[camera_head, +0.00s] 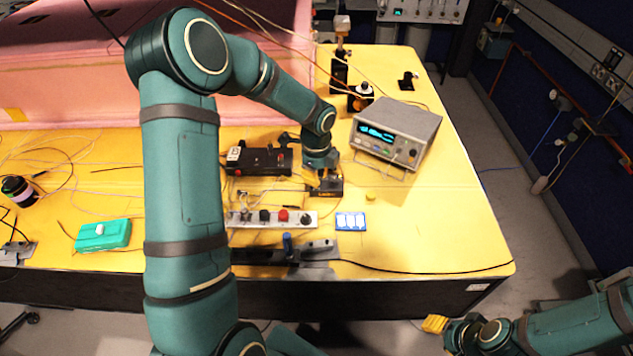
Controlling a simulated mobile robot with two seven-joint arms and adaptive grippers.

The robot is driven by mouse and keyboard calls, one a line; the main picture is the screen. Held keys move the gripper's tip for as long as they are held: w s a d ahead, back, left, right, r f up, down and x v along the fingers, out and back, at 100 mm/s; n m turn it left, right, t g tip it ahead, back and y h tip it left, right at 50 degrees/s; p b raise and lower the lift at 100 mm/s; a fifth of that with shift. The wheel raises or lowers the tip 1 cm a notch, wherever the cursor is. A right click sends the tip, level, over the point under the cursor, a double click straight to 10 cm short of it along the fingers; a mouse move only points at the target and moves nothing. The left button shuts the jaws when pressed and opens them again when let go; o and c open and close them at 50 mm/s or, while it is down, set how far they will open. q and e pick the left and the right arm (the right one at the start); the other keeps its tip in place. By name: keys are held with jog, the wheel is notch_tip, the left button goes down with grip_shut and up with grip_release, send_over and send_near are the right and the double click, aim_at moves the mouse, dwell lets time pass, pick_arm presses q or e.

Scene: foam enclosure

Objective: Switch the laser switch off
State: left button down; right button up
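I cannot tell for certain which device carries the laser switch. A black box (258,161) with a red spot and a pale top part lies on the yellow table. A small black box (329,189) sits right of it, partly hidden under my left gripper (321,178). My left gripper points down at this small box; I cannot tell whether it touches it, and its fingers are too small to read. A pale strip (252,217) with black and red knobs lies nearer. My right gripper (437,324) is low at the right, off the table, its fingers mostly unclear.
A grey instrument (396,135) with a lit cyan display stands right of my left gripper. A blue and white block (350,221), a green box (103,235) and many loose cables lie on the yellow table (450,220). Pink foam (70,70) walls the back left. The table's right part is mostly clear.

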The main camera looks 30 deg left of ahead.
pick_arm(q)
jog(key=shift+f+b, duration=0.75)
jog(key=shift+f, duration=0.45)
dwell(0.6)
jog(key=shift+r+p, duration=2.8)
jog(key=shift+r, duration=0.8)
jog(key=shift+f, duration=0.1)
